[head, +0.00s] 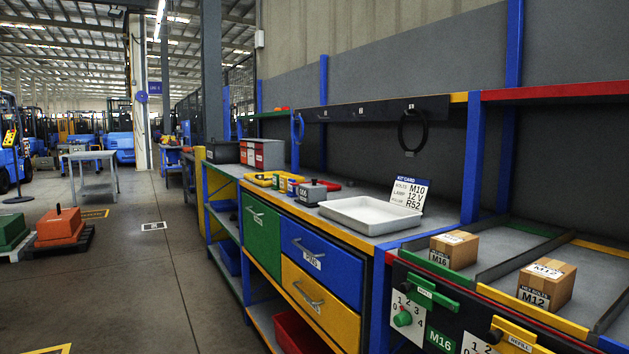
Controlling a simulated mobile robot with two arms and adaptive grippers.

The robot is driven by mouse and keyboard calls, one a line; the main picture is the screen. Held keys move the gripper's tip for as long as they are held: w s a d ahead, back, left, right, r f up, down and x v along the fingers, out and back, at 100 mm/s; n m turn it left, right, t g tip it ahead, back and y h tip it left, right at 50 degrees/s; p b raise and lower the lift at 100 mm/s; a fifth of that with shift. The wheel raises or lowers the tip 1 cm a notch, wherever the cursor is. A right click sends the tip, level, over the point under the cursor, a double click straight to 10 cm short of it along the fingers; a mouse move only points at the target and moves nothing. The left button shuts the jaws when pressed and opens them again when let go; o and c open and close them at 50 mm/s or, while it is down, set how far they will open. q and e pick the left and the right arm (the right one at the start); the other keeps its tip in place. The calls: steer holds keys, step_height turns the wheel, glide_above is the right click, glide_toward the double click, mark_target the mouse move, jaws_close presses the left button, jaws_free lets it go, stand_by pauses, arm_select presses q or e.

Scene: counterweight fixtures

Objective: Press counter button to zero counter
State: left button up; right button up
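A small dark grey box (308,194) with a knob or button on top and a pale display or label on its front sits on the workbench top, just left of the white tray. It looks like the counter; its digits are too small to read surely. Nothing touches its top. Neither of my grippers shows in the head view.
A white tray (345,213) and a kit card (409,195) are right of the box. Yellow (259,179) and red (328,185) items lie near it. Cartons (454,249) (546,284) stand in bays at right. Drawer handles (308,254) project forward. The floor at left (150,285) has free room.

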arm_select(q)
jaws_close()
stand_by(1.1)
